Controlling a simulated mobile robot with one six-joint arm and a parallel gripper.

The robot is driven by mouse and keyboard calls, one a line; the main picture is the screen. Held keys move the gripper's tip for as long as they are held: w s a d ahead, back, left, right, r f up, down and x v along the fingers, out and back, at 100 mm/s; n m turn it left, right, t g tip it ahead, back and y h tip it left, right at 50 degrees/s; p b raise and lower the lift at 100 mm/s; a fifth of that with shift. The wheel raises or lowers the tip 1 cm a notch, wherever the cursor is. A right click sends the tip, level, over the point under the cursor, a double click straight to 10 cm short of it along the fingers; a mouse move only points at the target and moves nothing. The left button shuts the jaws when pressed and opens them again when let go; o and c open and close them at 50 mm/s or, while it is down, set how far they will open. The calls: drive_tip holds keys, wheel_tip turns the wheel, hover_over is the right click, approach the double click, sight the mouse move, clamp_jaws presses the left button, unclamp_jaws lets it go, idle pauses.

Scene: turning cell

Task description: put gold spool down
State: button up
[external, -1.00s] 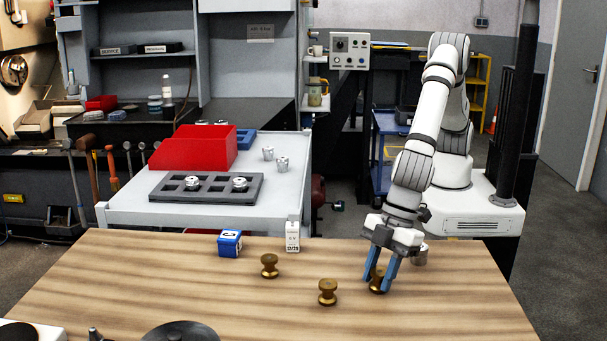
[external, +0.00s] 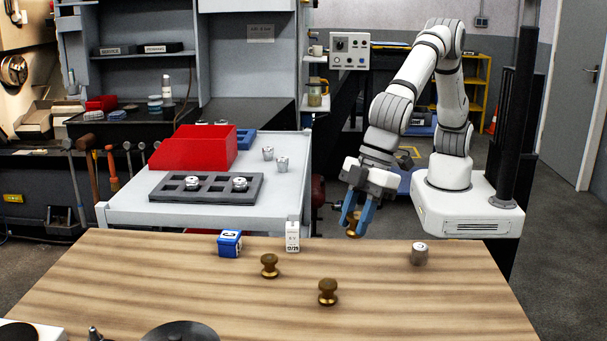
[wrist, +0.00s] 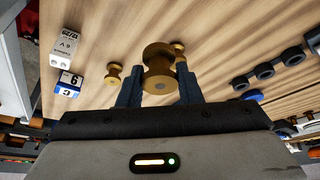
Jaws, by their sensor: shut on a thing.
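My gripper (external: 358,216) is shut on a gold spool (external: 353,228) and holds it above the back right part of the wooden table. In the wrist view the held spool (wrist: 158,70) sits between the two blue fingers of my gripper (wrist: 157,92). Two other gold spools stand upright on the table: one at the centre left (external: 269,265) and one nearer the front (external: 327,291). Both also show small behind the held one in the wrist view.
A blue box (external: 230,243) and a white box (external: 292,237) stand at the wooden table's (external: 180,285) back edge. A silver cylinder (external: 419,253) stands at the right. Behind is a grey table with a red bin (external: 195,150) and a dark tray (external: 207,201). The front right is clear.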

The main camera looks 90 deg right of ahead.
drive_tip(key=w+d+r+m+p, duration=0.1)
drive_tip(key=w+d+m, duration=0.2)
drive_tip(key=w+d, duration=0.75)
drive_tip(key=m+t+h+p, duration=0.1)
drive_tip(key=m+h+p, duration=0.2)
drive_tip(key=m, duration=0.2)
hover_over(272, 190)
drive_tip(key=s, duration=0.2)
wheel_tip(272, 190, down, 5)
drive_tip(key=shift+w+d+r, duration=0.1)
drive_tip(key=shift+w+d, duration=0.05)
drive_tip(key=shift+f, duration=2.1)
drive_tip(key=shift+f, duration=0.2)
drive_tip(key=o, duration=1)
drive_tip(key=shift+c, duration=0.2)
drive_tip(key=shift+r, duration=0.15)
